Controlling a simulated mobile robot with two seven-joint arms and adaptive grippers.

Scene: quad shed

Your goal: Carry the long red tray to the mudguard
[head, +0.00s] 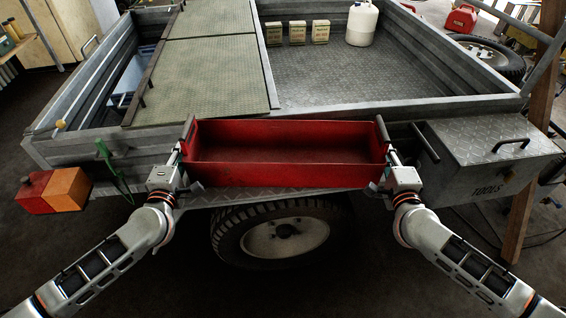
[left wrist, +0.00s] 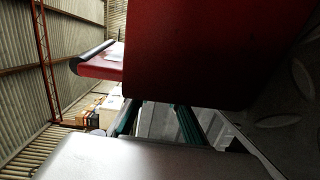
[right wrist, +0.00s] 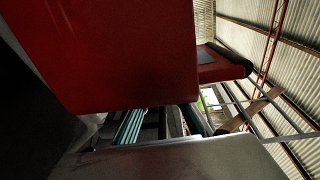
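The long red tray (head: 285,172) is empty and lies level along the trailer's side, over the diamond-plate mudguard (head: 265,196) above the wheel. It appears to rest on the mudguard; the contact line is hard to see. My left gripper (head: 185,170) is at the tray's left end and my right gripper (head: 386,170) at its right end. In the left wrist view, the tray's red end (left wrist: 190,50) hides the fingertips; the teal-padded fingers stand apart with a gap. The right wrist view shows the same beside the tray's other end (right wrist: 120,50).
A grey tool box (head: 485,150) stands close right of my right gripper. An orange-red lamp (head: 55,190) and green handle (head: 110,165) are to the left. The trailer bed (head: 370,80) behind holds small boxes (head: 297,33) and a white canister (head: 361,24). The wheel (head: 285,236) is below.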

